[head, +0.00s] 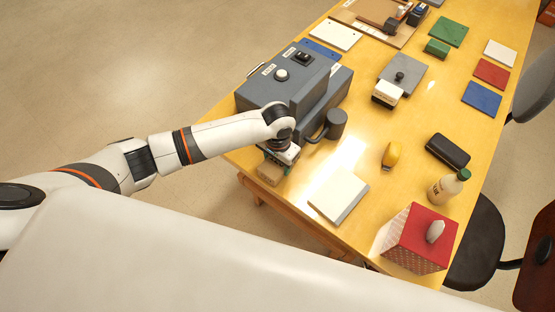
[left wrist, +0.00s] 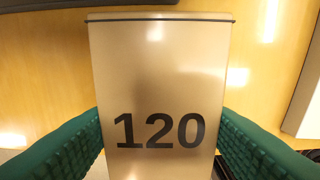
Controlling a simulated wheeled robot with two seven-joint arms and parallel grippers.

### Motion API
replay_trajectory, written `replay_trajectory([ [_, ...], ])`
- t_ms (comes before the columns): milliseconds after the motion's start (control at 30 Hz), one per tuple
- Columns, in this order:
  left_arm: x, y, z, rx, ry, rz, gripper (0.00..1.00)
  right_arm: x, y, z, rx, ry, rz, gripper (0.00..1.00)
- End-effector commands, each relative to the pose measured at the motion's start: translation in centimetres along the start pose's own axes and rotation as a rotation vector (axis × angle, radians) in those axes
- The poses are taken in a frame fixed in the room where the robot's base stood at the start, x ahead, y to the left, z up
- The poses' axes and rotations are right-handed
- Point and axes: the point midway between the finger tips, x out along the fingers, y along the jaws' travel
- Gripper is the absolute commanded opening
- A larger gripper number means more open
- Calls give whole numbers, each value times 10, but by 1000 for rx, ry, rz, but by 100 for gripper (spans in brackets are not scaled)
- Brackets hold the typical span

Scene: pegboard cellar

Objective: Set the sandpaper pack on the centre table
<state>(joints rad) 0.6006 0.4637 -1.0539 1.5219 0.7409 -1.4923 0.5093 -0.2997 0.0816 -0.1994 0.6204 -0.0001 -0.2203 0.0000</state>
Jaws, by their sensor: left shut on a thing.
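The sandpaper pack is a tan block (head: 269,173) at the near left edge of the yellow wooden table (head: 378,212). In the left wrist view the pack (left wrist: 160,75) fills the middle, with a large "120" on its face. My left gripper (head: 279,163) is shut on the pack. Its green ribbed fingers show on both sides of the pack in the left wrist view. I cannot tell whether the pack touches the tabletop or is just above it. My right gripper is not in view.
A grey machine (head: 290,85) stands just behind my gripper. A dark grey mug (head: 337,124) and a white slab (head: 339,195) are to its right. Farther right are a yellow object (head: 391,155), a black case (head: 447,151), a bottle (head: 447,187) and a red tissue box (head: 415,240).

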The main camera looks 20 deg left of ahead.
Motion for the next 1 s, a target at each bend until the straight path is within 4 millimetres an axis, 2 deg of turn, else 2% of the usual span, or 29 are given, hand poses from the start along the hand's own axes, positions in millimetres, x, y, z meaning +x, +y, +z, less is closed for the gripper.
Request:
replay_trajectory([
  [167,2,0,0,-1,0,0,30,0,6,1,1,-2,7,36],
  [200,2,0,0,0,0,0,59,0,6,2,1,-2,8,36],
  [300,2,0,0,0,0,0,76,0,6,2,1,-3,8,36],
  [333,2,0,0,0,0,0,78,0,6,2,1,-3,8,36],
  [567,2,0,0,-1,0,0,78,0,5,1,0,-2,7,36],
  [700,-5,0,1,0,-2,0,78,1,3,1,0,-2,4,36],
  [867,-31,0,1,2,-4,1,78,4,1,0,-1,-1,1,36],
  [1000,-62,0,1,1,-5,0,78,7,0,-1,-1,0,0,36],
])
